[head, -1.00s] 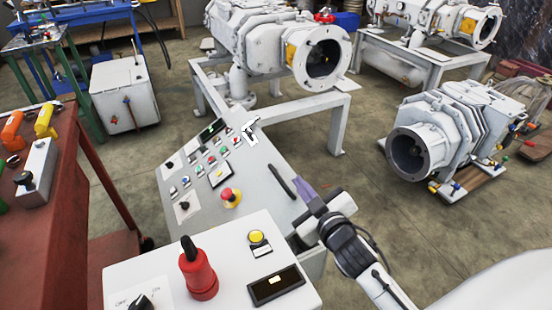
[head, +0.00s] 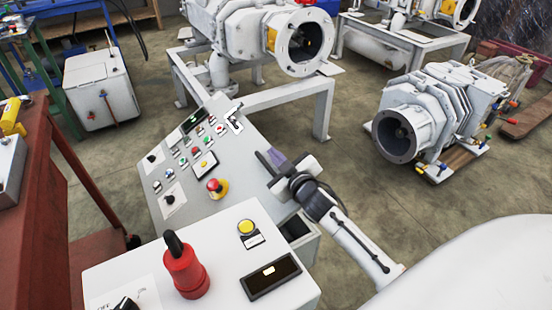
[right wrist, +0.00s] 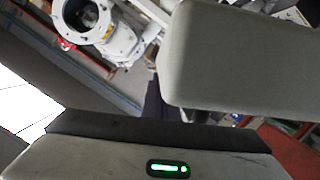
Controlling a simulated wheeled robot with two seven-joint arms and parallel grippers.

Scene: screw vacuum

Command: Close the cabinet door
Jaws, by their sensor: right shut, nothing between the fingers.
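The grey sloping panel (head: 185,215), set with buttons and a red and yellow knob (head: 217,188), appears to be the cabinet door. It slants above a grey cabinet body (head: 300,232), with a shadowed gap along its lower right side. I cannot tell how far it stands open. My right gripper (head: 268,158) is shut and empty at the panel's right edge. It covers the spot of the black handle; contact is unclear. The right wrist view shows large grey gripper parts and no clear view of the door. My left gripper is out of view.
A red bench (head: 40,200) is at left. A pump on a frame (head: 260,35) stands behind the panel, another pump (head: 435,118) at right. Bare floor (head: 350,175) lies between.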

